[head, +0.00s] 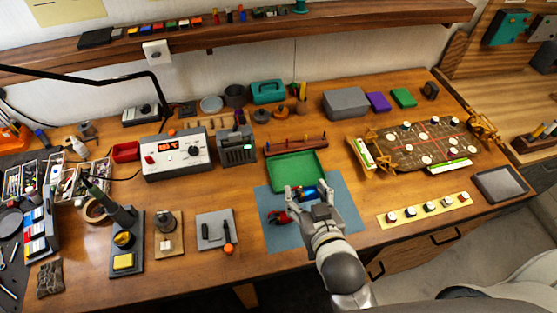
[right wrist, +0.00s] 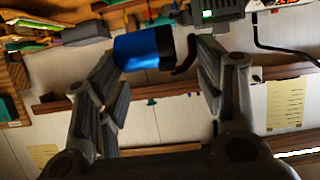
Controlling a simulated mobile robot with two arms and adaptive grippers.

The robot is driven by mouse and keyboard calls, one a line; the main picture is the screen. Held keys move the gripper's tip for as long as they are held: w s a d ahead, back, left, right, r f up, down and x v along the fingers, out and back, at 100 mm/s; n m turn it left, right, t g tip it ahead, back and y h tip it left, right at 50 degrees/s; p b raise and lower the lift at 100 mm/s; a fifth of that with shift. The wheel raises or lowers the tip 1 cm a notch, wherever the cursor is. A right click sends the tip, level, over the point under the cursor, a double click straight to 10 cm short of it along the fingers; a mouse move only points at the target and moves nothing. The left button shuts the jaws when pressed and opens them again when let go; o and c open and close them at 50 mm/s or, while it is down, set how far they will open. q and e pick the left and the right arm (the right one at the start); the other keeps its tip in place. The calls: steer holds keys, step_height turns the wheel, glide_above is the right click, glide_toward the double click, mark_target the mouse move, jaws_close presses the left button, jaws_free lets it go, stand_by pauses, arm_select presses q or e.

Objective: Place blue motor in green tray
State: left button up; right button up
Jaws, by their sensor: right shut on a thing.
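The blue motor (head: 309,192) is between the fingers of my right gripper (head: 308,190), just in front of the green tray's near edge. In the right wrist view the blue motor (right wrist: 143,48) sits across the fingertips of the right gripper (right wrist: 160,62), which is shut on it. The green tray (head: 295,169) lies at the back of the blue mat (head: 347,213), and its inside looks empty. The motor appears to be above the mat; how high I cannot tell. My left gripper is not in view.
A red part (head: 279,217) lies on the mat left of my right gripper. A wooden rack (head: 296,146) stands right behind the tray. A grey box device (head: 237,149) is to the left, and a brown circuit-like board (head: 410,148) to the right.

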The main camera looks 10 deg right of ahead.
steer(key=w+f+b, duration=0.1)
steer(key=w+f, duration=0.1)
steer(key=w, duration=0.2)
steer(key=w+d+f+b, duration=0.1)
steer(key=w+f+b, duration=0.1)
steer(key=w+f, duration=0.1)
steer(key=w+d+f+b, duration=0.1)
steer(key=w+f+b, duration=0.1)
steer(key=w+f, duration=0.1)
steer(key=shift+w+f, duration=0.1)
steer(key=shift+w, duration=0.75)
steer(key=shift+w+d+f+b, duration=0.1)
steer(key=shift+w+f+b, duration=0.6)
steer(key=shift+b, duration=0.15)
steer(key=f+b, duration=0.1)
steer(key=b, duration=0.1)
steer(key=f+b, duration=0.2)
steer(key=shift+w+f, duration=0.2)
steer(key=shift+f, duration=0.05)
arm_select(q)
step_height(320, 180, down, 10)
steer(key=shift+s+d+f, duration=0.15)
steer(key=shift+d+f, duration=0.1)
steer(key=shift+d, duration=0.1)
arm_select(e)
steer(key=shift+r, duration=0.1)
steer(key=o, duration=1.1)
steer(key=shift+f, duration=0.2)
